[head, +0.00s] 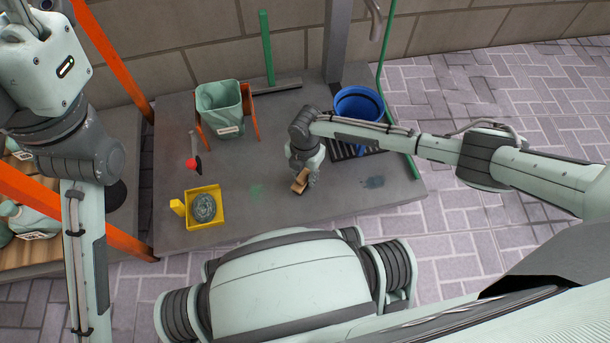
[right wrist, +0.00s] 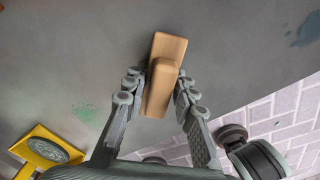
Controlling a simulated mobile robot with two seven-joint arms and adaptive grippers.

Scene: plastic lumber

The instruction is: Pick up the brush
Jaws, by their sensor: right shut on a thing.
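The brush, with a tan wooden back and raised grip, is in my right gripper. In the head view the brush (head: 299,183) shows just below the right gripper (head: 308,178), over the grey slab. In the right wrist view the brush (right wrist: 163,85) stands between the two fingers of the right gripper (right wrist: 160,92), which are shut on its raised grip. Its bristles are hidden, and I cannot tell whether it touches the slab. My left arm comes in at the left of the head view; its gripper is not in view.
On the grey slab (head: 240,185) are a yellow dustpan-like tray (head: 189,222) with a round grey scourer (head: 203,208), a red-headed tool (head: 193,165), a pale green bin (head: 222,105) and a blue bucket (head: 358,102) on a grate. Orange posts (head: 115,60) stand at left.

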